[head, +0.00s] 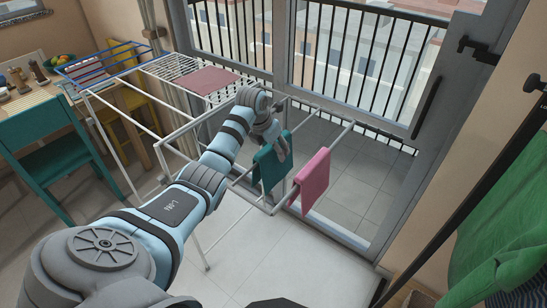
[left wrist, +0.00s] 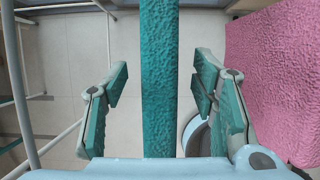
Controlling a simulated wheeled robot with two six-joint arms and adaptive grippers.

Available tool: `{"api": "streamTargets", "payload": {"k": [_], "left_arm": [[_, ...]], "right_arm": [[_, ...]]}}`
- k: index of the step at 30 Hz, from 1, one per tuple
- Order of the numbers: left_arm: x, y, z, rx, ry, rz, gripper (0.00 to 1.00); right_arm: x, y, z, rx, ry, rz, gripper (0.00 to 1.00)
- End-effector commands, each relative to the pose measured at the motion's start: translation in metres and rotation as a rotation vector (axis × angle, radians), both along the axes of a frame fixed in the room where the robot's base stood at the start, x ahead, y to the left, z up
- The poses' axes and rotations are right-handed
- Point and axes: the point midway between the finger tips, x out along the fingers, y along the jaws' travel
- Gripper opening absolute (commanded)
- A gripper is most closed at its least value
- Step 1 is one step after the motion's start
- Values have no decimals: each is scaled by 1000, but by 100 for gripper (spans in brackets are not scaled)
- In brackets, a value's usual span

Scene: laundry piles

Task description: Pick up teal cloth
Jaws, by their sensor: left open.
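The teal cloth (head: 268,171) hangs folded over a bar at the near end of the white drying rack (head: 162,160). In the left wrist view the teal cloth (left wrist: 160,80) runs as a narrow vertical strip between my fingers. My left gripper (left wrist: 161,85) is open around it, with a visible gap on each side and no contact. In the head view my left gripper (head: 283,148) is at the cloth's upper right edge, partly hidden. My right gripper is not in view.
A pink cloth (head: 312,181) hangs just right of the teal one, close to my right-hand finger in the wrist view. A mauve cloth (head: 207,80) lies on the rack's far part. A teal chair (head: 45,160) stands left; a glass door (head: 350,60) is behind.

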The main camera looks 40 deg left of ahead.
Motion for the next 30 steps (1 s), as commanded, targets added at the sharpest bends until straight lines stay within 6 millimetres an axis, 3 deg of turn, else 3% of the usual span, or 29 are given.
{"api": "streamTargets", "payload": {"k": [17,27,30], "left_arm": [[0,0,-5,0,0,0,53],[0,0,-4,0,0,0,0],[0,0,-4,0,0,0,0]], "right_arm": [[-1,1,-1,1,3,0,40],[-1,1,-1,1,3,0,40],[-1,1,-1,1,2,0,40]]}}
